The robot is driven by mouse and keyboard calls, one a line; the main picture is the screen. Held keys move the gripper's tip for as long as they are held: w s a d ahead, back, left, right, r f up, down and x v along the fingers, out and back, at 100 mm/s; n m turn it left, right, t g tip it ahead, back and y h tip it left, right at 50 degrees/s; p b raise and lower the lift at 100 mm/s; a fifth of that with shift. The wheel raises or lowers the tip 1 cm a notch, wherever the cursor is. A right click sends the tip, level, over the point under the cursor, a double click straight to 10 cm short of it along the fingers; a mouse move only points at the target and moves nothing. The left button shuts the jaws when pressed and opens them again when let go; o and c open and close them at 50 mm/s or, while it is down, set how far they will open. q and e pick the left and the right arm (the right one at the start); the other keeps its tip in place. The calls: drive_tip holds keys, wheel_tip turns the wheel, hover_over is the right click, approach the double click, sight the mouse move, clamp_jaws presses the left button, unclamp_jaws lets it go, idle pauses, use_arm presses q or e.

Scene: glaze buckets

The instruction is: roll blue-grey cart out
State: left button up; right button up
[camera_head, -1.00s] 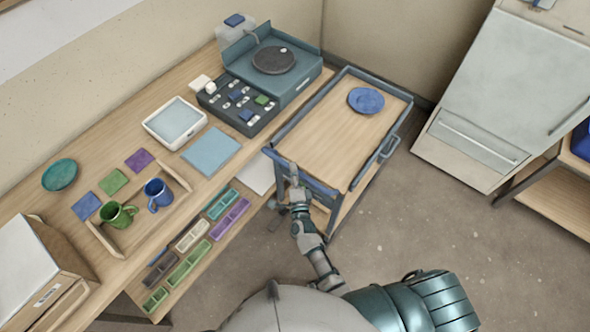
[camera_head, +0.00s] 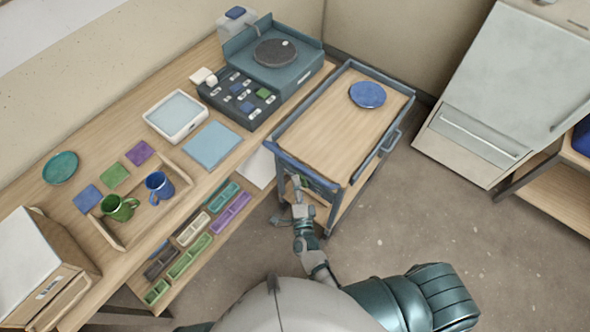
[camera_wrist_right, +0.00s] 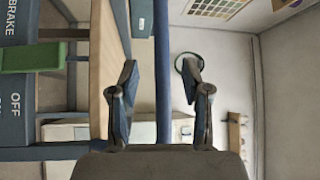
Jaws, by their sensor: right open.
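The blue-grey cart (camera_head: 388,143) has a wooden top and stands beside the workbench. A blue plate (camera_head: 367,95) lies on its top near the far end. My right gripper (camera_head: 296,182) is at the cart's near end, just below the near rail (camera_head: 312,179). In the right wrist view my right gripper (camera_wrist_right: 158,85) is open, with a blue bar (camera_wrist_right: 163,60) running between its fingers; contact cannot be told. At the left of that view are a green lever (camera_wrist_right: 30,58) and a panel marked BRAKE and OFF (camera_wrist_right: 14,110). My left gripper is out of view.
The workbench (camera_head: 110,243) runs along the cart's left, holding mugs (camera_head: 158,186), a white tray (camera_head: 175,117) and a turntable unit (camera_head: 300,70). A grey cabinet (camera_head: 500,90) stands to the right. The floor (camera_head: 420,220) in front and right is clear.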

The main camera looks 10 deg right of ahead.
drive_tip(key=s, duration=0.4)
drive_tip(key=shift+s+a+f, duration=0.2)
drive_tip(key=shift+a+f, duration=0.1)
drive_tip(key=shift+f, duration=0.05)
drive_tip(key=s+a+f+n+g+y, duration=0.15)
drive_tip(key=f+n, duration=0.25)
drive_tip(key=f, duration=0.4)
drive_tip(key=s+a+f+n+g+y, duration=0.1)
drive_tip(key=s+f+n+g+y, duration=0.2)
drive_tip(key=f, duration=0.6)
drive_tip(key=s+d+f+n+g, duration=0.2)
drive_tip(key=s+f+n+g, duration=0.15)
drive_tip(key=s+f, duration=0.35)
drive_tip(key=s+d+f+n+g, duration=0.2)
drive_tip(key=s+f+n+g, duration=0.15)
drive_tip(key=s+f, duration=0.45)
drive_tip(key=s+d+f+n+g, duration=0.2)
drive_tip(key=s+d+f, duration=0.1)
drive_tip(key=s, duration=0.3)
drive_tip(key=s+d+f+n+g+h, duration=0.1)
drive_tip(key=s+d+f+n+g, duration=0.1)
drive_tip(key=s+d+f, duration=0.2)
drive_tip(key=s+d+f+n+g+h, duration=0.1)
drive_tip(key=s+f, duration=0.4)
drive_tip(key=s, duration=0.5)
drive_tip(key=d+n+g, duration=0.1)
drive_tip(key=d+g, duration=0.1)
drive_tip(key=shift+s+d+f, duration=0.15)
drive_tip(key=shift+d+f, duration=0.15)
drive_tip(key=shift+d, duration=0.05)
